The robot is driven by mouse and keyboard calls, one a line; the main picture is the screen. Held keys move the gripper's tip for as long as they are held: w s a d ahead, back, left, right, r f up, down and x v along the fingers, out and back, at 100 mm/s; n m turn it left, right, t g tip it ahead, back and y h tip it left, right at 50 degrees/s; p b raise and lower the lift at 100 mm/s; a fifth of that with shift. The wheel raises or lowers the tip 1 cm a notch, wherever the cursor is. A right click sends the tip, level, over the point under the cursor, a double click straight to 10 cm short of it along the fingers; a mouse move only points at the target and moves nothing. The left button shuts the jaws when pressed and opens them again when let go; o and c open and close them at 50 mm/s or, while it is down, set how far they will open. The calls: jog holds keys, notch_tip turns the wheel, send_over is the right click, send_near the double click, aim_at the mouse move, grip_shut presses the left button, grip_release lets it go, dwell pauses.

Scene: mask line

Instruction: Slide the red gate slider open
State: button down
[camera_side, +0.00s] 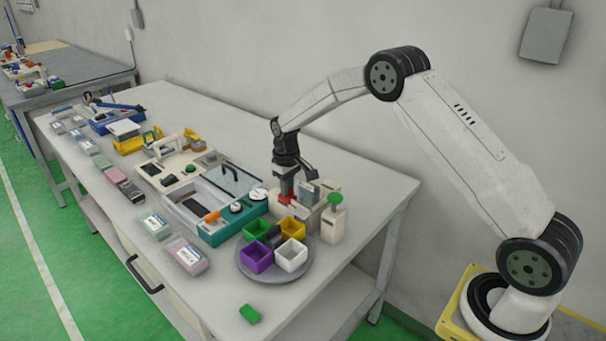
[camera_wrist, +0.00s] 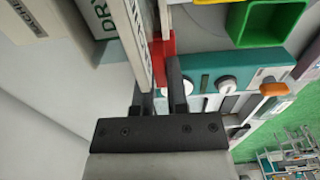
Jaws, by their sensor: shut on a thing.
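The red gate slider (camera_side: 287,199) sits on a beige fixture (camera_side: 306,217) at the right end of the bench. In the wrist view a red piece of the slider (camera_wrist: 163,48) shows at the fingertips, against a light, lettered plate. My gripper (camera_side: 287,187) points down over the fixture from above. In the wrist view my gripper (camera_wrist: 161,78) has its dark fingers closed about the red piece. The fingers and the fixture's walls hide part of the slider and its track, so how far it stands along the track is unclear.
A round grey tray (camera_side: 246,271) with green, yellow, purple and white boxes stands in front of the fixture. A teal unit with dials (camera_side: 217,234) lies left.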

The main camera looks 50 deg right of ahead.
jog(key=shift+w, duration=2.05)
jog(key=shift+w+r, duration=0.1)
jog(key=shift+w, duration=0.4)
jog(key=c, duration=0.6)
grip_release()
jog(key=shift+c, duration=0.2)
notch_tip(320, 180, up, 8)
jog(key=shift+s+a, duration=0.1)
